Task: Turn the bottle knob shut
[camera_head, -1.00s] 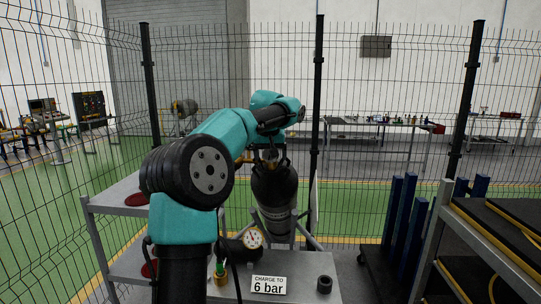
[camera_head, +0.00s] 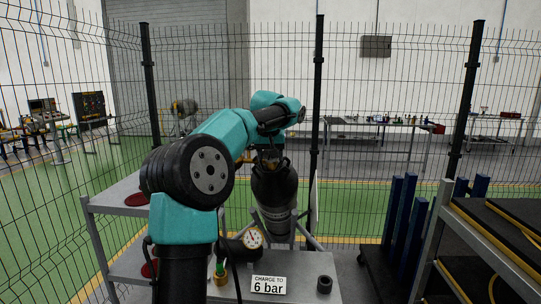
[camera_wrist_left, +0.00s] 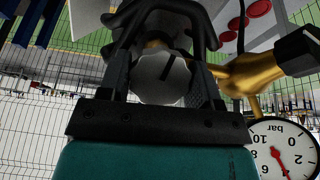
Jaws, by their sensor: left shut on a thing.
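The black bottle (camera_head: 272,195) stands upright behind the cart top in the head view. Its pale round knob (camera_wrist_left: 160,80), with a dark line on its face, sits between the fingers in the left wrist view. My left gripper (camera_head: 268,157) is at the bottle's top and is shut on the knob; its fingers (camera_wrist_left: 163,72) lie on both sides of it. A round gauge (camera_head: 253,238) marked in bar also shows in the left wrist view (camera_wrist_left: 284,150), with a red needle. A brass fitting (camera_wrist_left: 255,72) runs beside the knob. My right gripper is not in view.
A sign (camera_head: 268,285) reading "CHARGE TO 6 bar" stands on the grey cart (camera_head: 308,270) near a black ring (camera_head: 324,285). Black handle bars (camera_wrist_left: 120,22) curve around the knob. A rack (camera_head: 500,245) stands at right, and a wire fence (camera_head: 390,100) lies behind.

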